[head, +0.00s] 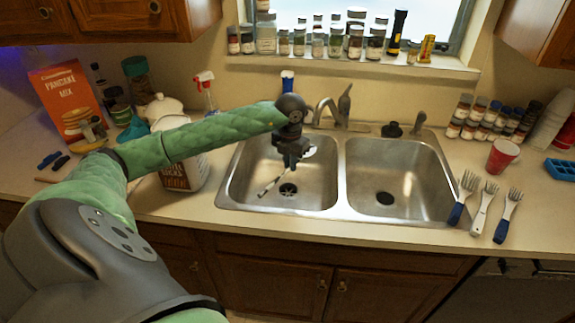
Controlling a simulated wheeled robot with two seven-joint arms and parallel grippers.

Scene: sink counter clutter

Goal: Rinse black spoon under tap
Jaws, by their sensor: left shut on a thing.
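My left gripper (290,163) is shut over the left sink basin (324,190). It holds a thin utensil, which I take to be the spoon (267,188). Its pale end points down and left above the basin, and a light part shows just right of the jaws. Its colour looks more pale than black, and the jaws hide its middle. The tap (325,108) stands behind the basins, with its spout just behind and right of the gripper. I see no clear stream of water. My right gripper is not in view.
The right basin (400,180) is empty. Several forks (484,205) and a red cup (502,156) are on the right counter. Jars and a flashlight (397,32) line the windowsill.

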